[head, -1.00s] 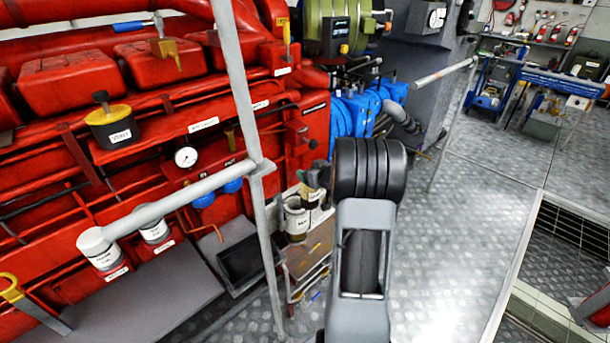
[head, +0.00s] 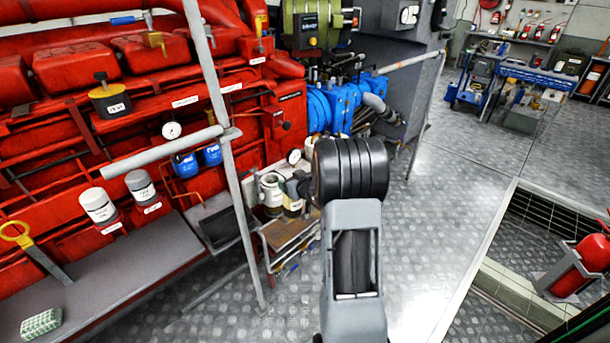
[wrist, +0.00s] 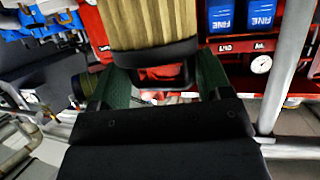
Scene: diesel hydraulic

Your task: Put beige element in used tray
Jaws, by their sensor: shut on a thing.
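In the wrist view, the beige element (wrist: 153,22) is a pleated cylinder with a black end cap, at the top middle. My gripper (wrist: 160,78) is shut on it, with a green-padded finger on each side of the cap. The element's far end runs out of the picture. In the head view my arm's black joint hides most of the gripper and the element. A dark open tray (head: 226,222) sits beside the red engine, left of my arm. I read no label on it and cannot tell whether it is the used tray.
A grey rail post (head: 218,110) stands between my arm and the engine. A small cart (head: 290,232) with canisters stands left of my arm. Open floor (head: 450,190) lies to the right.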

